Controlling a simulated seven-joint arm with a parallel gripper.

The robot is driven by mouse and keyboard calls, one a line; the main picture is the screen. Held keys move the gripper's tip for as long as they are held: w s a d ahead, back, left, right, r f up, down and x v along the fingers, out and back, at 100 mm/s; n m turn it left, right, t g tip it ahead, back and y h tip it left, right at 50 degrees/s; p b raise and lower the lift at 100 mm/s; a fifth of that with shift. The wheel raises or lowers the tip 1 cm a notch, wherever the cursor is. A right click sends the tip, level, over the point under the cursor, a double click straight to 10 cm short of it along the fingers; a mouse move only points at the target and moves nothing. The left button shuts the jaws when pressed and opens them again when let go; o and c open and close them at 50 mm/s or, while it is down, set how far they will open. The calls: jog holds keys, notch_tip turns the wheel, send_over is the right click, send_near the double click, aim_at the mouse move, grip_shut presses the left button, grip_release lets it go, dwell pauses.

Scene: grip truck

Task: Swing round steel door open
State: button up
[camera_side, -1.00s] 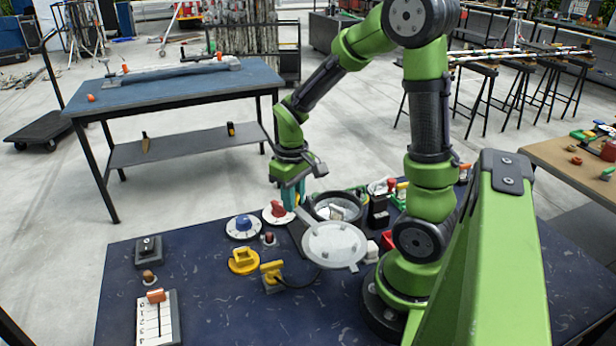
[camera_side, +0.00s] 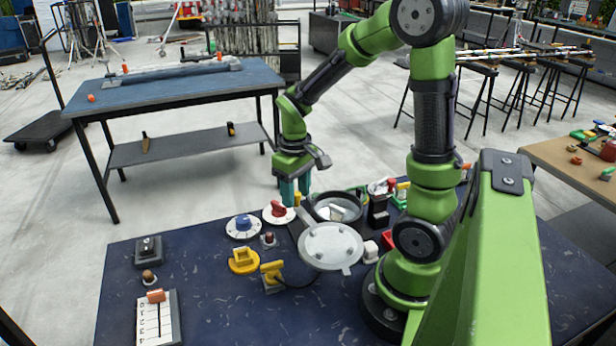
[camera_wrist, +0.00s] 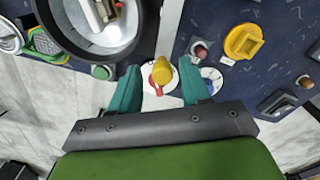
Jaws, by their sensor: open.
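The round steel door (camera_side: 331,246) stands swung away from the round housing (camera_side: 322,208) in the side view, with the housing's mouth uncovered and pale items inside. The housing also shows in the wrist view (camera_wrist: 133,38), at the top left. My gripper (camera_side: 294,199) is above the table's back edge, left of the housing and close to the red-handled dial (camera_side: 278,212).
A blue dial (camera_side: 243,226), a yellow block (camera_side: 243,261) and a yellow plug (camera_side: 272,272) are left of the door.

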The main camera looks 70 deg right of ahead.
jog(key=shift+r, duration=3.35)
jog(key=s+a+r+t+y, duration=0.1)
jog(key=s+a+r+t, duration=0.1)
jog(key=a, duration=0.5)
jog(key=s+a+r+m+t+y, duration=0.1)
jog(key=s+a+r+t, duration=0.1)
jog(key=a+r+t, duration=0.3)
jog(key=shift+s+a+r, duration=0.25)
jog(key=shift+a+r, duration=0.1)
jog(key=shift+a, duration=0.65)
